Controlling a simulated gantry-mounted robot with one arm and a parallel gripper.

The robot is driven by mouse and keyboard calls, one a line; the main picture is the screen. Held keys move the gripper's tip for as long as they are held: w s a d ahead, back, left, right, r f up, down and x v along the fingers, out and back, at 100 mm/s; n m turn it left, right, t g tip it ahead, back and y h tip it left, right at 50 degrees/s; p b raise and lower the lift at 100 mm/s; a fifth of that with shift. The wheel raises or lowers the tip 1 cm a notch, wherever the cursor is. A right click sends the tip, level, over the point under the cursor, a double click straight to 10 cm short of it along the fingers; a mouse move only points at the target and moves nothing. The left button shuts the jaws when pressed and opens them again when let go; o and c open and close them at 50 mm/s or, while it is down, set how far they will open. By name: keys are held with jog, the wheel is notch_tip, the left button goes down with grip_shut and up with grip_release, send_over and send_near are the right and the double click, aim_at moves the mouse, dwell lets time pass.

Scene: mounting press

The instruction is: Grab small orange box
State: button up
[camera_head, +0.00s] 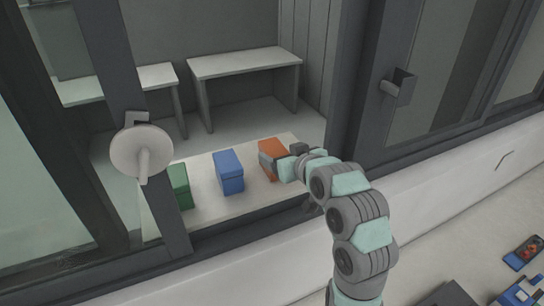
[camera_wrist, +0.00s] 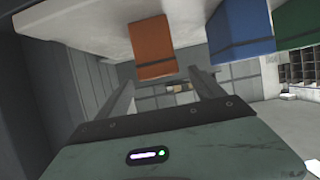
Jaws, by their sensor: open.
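The small orange box (camera_head: 270,148) stands on a pale shelf (camera_head: 205,205) behind the window opening, at the right end of a row of boxes. My gripper (camera_head: 270,161) is at the box's near side in the head view and hides part of it. In the wrist view the orange box (camera_wrist: 153,48) shows ahead, hanging from the top because the view is upside down. My gripper's two fingers (camera_wrist: 163,88) are apart, one to each side of the box in the picture. I cannot tell whether they touch it.
A blue box (camera_head: 228,172) and a green box (camera_head: 180,185) stand left of the orange box. A dark window frame (camera_head: 345,90) rises close on the right. A dark post with a round white handle (camera_head: 142,150) stands at the left.

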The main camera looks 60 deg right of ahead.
aim_at(278, 152)
jog(key=shift+p+x, duration=1.15)
jog(key=shift+x, duration=1.55)
jog(key=shift+f, duration=0.1)
jog(key=c, duration=1.7)
